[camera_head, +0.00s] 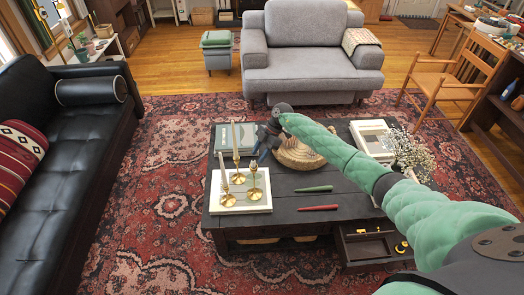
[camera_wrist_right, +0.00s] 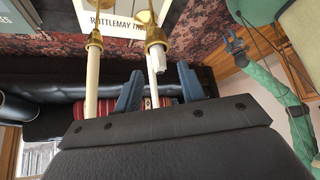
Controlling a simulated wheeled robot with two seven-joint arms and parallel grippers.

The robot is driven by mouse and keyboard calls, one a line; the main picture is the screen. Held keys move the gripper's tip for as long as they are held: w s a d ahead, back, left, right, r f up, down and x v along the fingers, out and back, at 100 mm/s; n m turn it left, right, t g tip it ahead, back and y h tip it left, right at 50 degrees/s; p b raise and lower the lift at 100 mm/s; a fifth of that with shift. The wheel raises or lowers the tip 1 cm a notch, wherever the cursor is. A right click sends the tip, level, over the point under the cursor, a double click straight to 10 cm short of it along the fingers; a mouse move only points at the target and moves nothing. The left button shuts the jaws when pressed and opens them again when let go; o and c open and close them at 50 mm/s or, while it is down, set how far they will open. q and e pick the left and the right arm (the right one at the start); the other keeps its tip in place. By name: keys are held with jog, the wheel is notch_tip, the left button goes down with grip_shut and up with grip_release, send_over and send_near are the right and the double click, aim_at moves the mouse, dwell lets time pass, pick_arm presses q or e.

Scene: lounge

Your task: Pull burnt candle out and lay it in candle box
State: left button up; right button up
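Three brass candlesticks stand on a white book (camera_head: 257,205) at the table's left. Two hold tall white candles (camera_head: 235,142). The front right candlestick (camera_head: 254,192) holds the short burnt candle (camera_head: 253,165), upright. In the right wrist view, which is upside down, the burnt candle (camera_wrist_right: 155,75) is in its brass cup. My right gripper (camera_head: 263,143) is open, its two fingers (camera_wrist_right: 160,88) apart on either side of the candle, with gaps visible. My left gripper (camera_wrist_right: 236,48) shows small in the right wrist view; its opening is unclear. No box is clearly recognizable as the candle box.
A tall candle (camera_wrist_right: 91,85) stands close beside the right gripper. A green candle (camera_head: 314,189) and a red candle (camera_head: 319,208) lie on the dark table (camera_head: 290,216). An open drawer (camera_head: 372,262) juts out front right.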

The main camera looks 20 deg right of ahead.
aim_at(254, 163)
pick_arm(q)
jog(key=shift+w+d+r+b, duration=0.15)
jog(key=shift+r+b, duration=0.05)
jog(key=shift+r, duration=0.3)
jog(key=shift+w+d+r+b, duration=0.1)
jog(key=shift+w+r+b, duration=0.1)
jog(key=shift+r, duration=0.25)
jog(key=shift+w+d+r+b, duration=0.15)
jog(key=shift+r, duration=0.35)
pick_arm(e)
jog(key=shift+x, duration=2.75)
jog(key=c, duration=0.5)
jog(key=o, duration=0.5)
pick_arm(q)
jog(key=shift+s+f, duration=0.1)
pick_arm(e)
jog(key=shift+o, duration=0.2)
